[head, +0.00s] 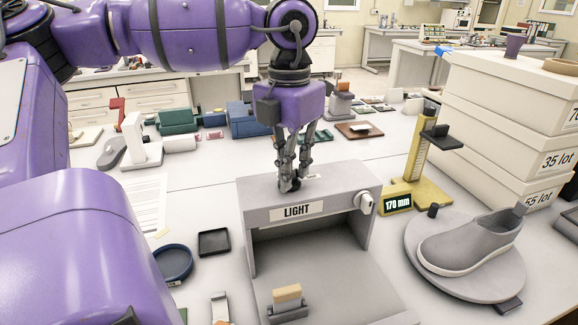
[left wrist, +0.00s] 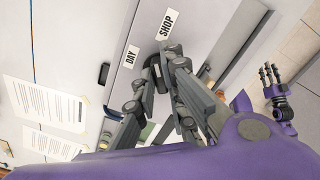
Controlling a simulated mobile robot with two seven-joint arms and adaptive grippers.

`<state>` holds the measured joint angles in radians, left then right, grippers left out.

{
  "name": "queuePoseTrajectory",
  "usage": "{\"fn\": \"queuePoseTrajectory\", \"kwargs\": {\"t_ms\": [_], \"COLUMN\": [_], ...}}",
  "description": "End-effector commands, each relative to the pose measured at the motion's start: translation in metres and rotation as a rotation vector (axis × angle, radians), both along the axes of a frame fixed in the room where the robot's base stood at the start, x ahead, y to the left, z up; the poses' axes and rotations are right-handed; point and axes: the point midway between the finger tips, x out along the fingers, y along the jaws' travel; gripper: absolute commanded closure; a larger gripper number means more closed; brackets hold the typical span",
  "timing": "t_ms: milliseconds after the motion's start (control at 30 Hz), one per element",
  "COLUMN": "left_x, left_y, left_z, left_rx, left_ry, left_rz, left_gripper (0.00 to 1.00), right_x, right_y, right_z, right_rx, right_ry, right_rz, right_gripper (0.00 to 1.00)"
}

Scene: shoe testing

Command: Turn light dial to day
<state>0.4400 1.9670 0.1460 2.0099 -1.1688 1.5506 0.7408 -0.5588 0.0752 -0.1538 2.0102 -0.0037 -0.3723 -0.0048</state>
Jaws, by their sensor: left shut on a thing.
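The grey light box (head: 350,180) stands on the table with a LIGHT label (head: 296,211) on its front. My left gripper (head: 291,184) points down onto the box's top and is shut on the small dark light dial (left wrist: 156,67). In the left wrist view my left gripper's fingers (left wrist: 160,85) close around the dial, with the DAY label (left wrist: 131,56) and the SHOP label (left wrist: 166,24) beside it. The fingers partly hide the dial, so I cannot tell which label it points at. My right gripper (left wrist: 268,75) shows small at the right of that view, away from the box.
A grey shoe (head: 470,243) sits on a round turntable (head: 420,262) to the right. A yellow height gauge (head: 425,160) and stacked white boxes (head: 500,120) stand behind it. A black tray (head: 214,242) and a dark blue ring dish (head: 175,262) lie left of the box.

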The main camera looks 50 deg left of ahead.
Motion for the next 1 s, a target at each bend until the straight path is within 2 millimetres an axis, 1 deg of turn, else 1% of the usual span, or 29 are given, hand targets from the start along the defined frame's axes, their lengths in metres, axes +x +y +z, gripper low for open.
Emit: {"fn": "queuePoseTrajectory", "kwargs": {"t_ms": [300,700,1000], "left_x": [-0.0002,0.0001,0.0001], "left_y": [0.0006,0.0005,0.0004], "left_z": [0.0015,0.0008,0.0005], "left_rx": [0.003,0.003,0.002], "left_ry": [0.000,-0.001,0.000], "left_rz": [0.266,0.637,0.840], "left_gripper": [1.00,1.00,1.00], "right_x": [0.0026,-0.0002,-0.0017], "right_y": [0.0001,-0.0004,-0.0005], "right_z": [0.0043,0.0034,0.0017], "right_rx": [0.001,0.001,0.000], "right_ry": [-0.007,-0.002,0.001], "right_rz": [-0.001,-0.002,-0.002], "right_gripper": [0.67,0.67,0.67]}}
